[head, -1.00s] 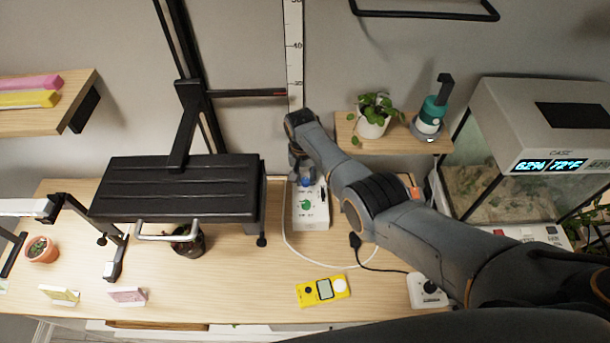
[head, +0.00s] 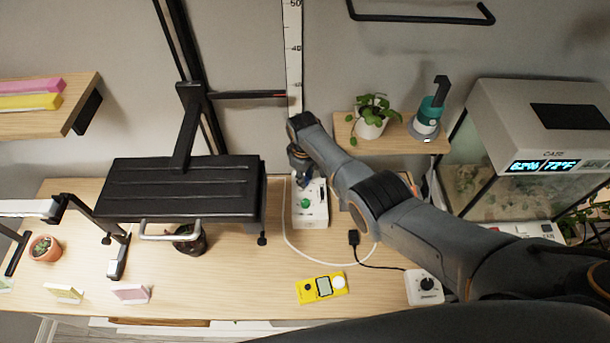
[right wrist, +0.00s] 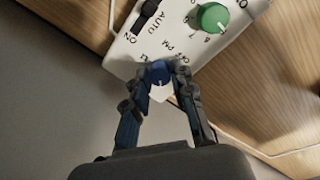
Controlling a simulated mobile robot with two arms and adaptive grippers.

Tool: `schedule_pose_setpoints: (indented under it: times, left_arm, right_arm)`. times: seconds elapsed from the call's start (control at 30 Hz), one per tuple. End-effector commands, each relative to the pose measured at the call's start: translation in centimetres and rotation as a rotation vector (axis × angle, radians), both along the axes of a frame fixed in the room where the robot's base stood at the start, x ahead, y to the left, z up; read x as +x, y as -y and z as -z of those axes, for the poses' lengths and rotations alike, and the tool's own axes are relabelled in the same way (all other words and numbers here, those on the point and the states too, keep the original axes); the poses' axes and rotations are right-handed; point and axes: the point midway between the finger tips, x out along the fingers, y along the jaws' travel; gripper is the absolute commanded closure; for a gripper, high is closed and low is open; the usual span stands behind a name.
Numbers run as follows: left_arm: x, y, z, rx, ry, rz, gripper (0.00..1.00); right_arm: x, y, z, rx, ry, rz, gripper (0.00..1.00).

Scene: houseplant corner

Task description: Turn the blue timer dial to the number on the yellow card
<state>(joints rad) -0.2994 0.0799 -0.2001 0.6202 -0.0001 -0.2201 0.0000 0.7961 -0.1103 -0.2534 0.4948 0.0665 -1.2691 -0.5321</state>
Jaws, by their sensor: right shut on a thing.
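The white timer box (head: 311,217) stands on the bench, with a green dial (head: 304,204) on its face. My right gripper (head: 302,178) reaches down to its back end. In the right wrist view the gripper (right wrist: 161,80) is shut on the blue dial (right wrist: 160,74), one finger on each side. The box (right wrist: 160,37) shows an ON/AUTO switch and numbers around the green dial (right wrist: 212,17). The fingers hide part of the blue dial's scale; I cannot read its setting. A small yellow card (head: 64,291) stands at the front left; its number is too small to read. My left gripper is out of view.
A black lamp panel (head: 182,188) hangs left of the timer. A yellow meter (head: 321,288) lies in front. A white box with a black knob (head: 426,285) is at right. A white cable (head: 292,244) curves by the timer. A pink card (head: 131,293) stands front left.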

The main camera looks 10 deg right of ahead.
Motion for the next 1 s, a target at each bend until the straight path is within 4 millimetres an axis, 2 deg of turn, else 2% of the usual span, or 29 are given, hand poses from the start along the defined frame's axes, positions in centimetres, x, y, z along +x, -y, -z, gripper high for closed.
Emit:
schedule_pose_setpoints:
  times: [0.5, 1.0]
  left_arm:
    - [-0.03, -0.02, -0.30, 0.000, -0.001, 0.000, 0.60]
    - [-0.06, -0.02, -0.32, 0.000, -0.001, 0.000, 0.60]
  right_arm:
    - [0.02, 0.08, 0.00, 0.000, 0.001, -0.411, 1.00]
    - [0.02, 0.01, 0.01, 0.002, 0.002, -0.539, 1.00]
